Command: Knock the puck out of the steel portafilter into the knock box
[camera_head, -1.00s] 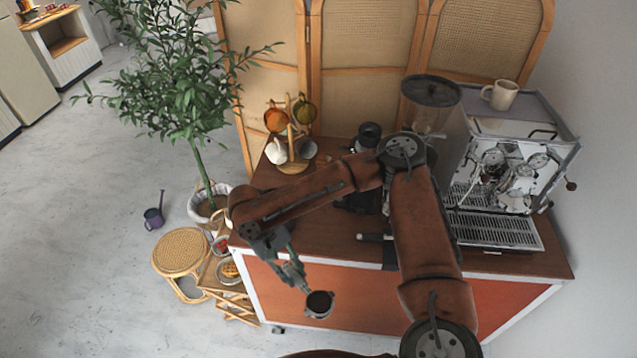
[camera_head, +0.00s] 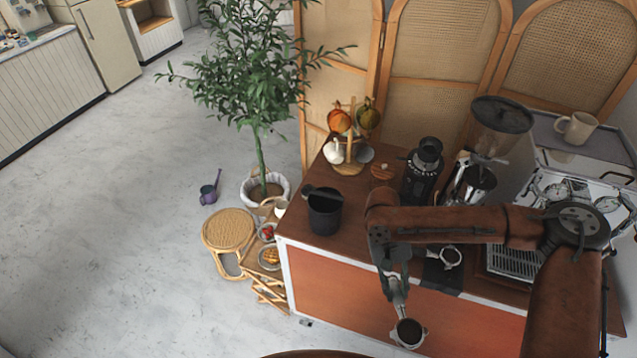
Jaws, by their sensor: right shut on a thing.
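The steel portafilter (camera_head: 408,333) hangs in front of the cart, with dark coffee in its basket facing up. My right gripper (camera_head: 397,292) is shut on its handle, below the level of the cart top. The knock box (camera_head: 325,217) is a dark round bin with a bar across its open top. It stands on the left part of the cart top, to the left of and behind my right gripper, apart from the portafilter. My left gripper is not in view.
My right arm crosses above the cart's right half. A second portafilter (camera_head: 451,258) lies by a dark mat (camera_head: 442,281). A grinder (camera_head: 424,170), a mug tree (camera_head: 350,140) and the espresso machine (camera_head: 515,263) stand behind. A rattan stool (camera_head: 228,230) and plant are left of the cart.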

